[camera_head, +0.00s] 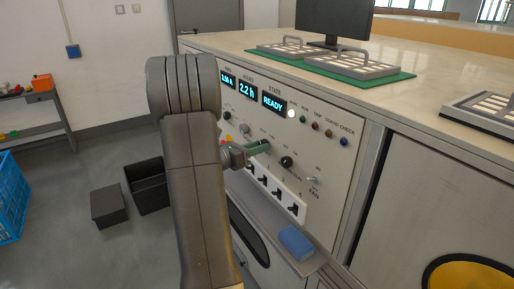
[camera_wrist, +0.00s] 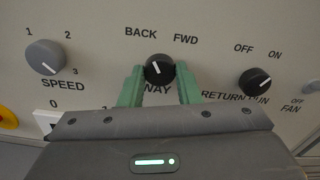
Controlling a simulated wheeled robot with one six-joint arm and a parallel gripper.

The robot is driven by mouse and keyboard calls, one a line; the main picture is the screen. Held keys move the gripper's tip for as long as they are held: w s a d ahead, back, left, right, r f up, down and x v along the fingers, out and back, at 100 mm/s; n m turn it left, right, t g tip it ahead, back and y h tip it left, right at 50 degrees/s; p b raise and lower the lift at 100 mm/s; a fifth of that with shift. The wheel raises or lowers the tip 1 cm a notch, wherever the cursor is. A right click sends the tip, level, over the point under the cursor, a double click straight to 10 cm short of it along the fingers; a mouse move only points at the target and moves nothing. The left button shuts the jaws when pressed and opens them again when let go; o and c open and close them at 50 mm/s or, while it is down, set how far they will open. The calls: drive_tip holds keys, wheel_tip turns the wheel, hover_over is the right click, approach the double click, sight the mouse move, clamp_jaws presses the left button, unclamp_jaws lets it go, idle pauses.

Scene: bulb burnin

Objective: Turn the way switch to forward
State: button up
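The way switch (camera_wrist: 160,68) is a round black knob with a white pointer line, below the labels BACK and FWD in the wrist view. Its line tilts up and left, toward BACK. My gripper (camera_wrist: 160,82) has two green fingers, one on each side of the knob, with a small gap showing at each side. The gripper is open around the knob. In the head view my gripper (camera_head: 259,147) is at the front of the panel, and it and my arm hide the way switch.
The grey SPEED knob (camera_wrist: 46,57) is to the left, and the black RETURN/RUN knob (camera_wrist: 255,82) is to the right. In the head view the STATE display (camera_head: 273,102) reads READY. A row of black switches (camera_head: 277,193) and a ledge with a blue block (camera_head: 296,242) lie below.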

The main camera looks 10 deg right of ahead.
drive_tip(key=c, duration=0.3)
drive_tip(key=shift+f+m+b, duration=0.1)
drive_tip(key=shift+m+b, duration=0.2)
drive_tip(key=shift+b, duration=0.1)
drive_tip(key=m+b, duration=1.1)
drive_tip(key=b, duration=0.2)
drive_tip(key=shift+b, duration=0.4)
drive_tip(key=shift+m, duration=0.3)
drive_tip(key=o, duration=1)
